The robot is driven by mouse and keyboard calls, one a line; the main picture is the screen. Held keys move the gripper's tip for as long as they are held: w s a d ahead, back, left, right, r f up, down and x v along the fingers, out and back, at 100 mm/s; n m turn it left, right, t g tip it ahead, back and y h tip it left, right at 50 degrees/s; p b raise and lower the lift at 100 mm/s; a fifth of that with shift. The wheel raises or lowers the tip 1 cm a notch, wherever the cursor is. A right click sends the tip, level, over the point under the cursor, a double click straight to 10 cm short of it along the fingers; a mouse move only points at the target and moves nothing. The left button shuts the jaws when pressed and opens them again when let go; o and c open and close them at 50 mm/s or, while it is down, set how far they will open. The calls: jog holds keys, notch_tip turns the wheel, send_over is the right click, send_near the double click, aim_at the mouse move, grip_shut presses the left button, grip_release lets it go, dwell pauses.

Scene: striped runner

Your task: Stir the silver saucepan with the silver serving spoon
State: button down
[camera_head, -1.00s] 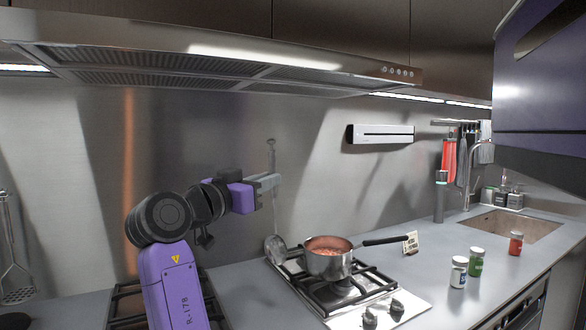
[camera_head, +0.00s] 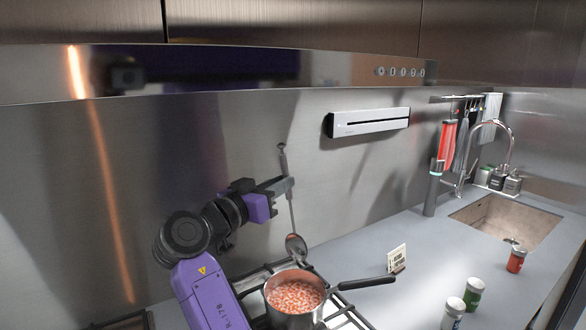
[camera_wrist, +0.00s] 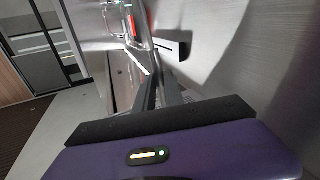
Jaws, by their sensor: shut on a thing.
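The silver serving spoon (camera_head: 291,214) hangs nearly upright from my gripper (camera_head: 284,187), which is shut on its handle. The handle's hooked top sticks up above the jaws, and the bowl points down. In the head view the bowl appears just above the far rim of the silver saucepan (camera_head: 288,321); it looks outside the food, though its exact depth is hard to tell. The saucepan sits on the hob, filled with reddish, bean-like food, its black handle pointing right. In the wrist view my gripper's dark fingers (camera_wrist: 160,92) show; the spoon is hard to make out there.
A small label card (camera_head: 397,259) stands on the counter near the pan handle's end. A white-capped jar (camera_head: 453,314), a green jar (camera_head: 473,294) and a red jar (camera_head: 516,260) stand to the right. The sink (camera_head: 505,218) lies beyond. The steel wall is close behind my gripper.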

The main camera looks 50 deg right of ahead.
jog(key=shift+d+f+n+b, duration=0.3)
jog(key=shift+d+f, duration=0.6)
jog(key=b, duration=0.2)
send_over(288, 238)
jog(key=w+a, duration=0.1)
jog(key=shift+f, duration=2.15)
jog(key=shift+s+d+f+b, duration=0.1)
jog(key=shift+s+f+b, duration=0.1)
jog(key=shift+f+b, duration=1.1)
jog(key=shift+s+a+f+b, duration=0.1)
jog(key=shift+s+f+b, duration=0.1)
jog(key=shift+f+b, duration=1.05)
jog(key=shift+s+d+f+b, duration=0.15)
jog(key=shift+f+b, duration=0.7)
jog(key=shift+f, duration=0.9)
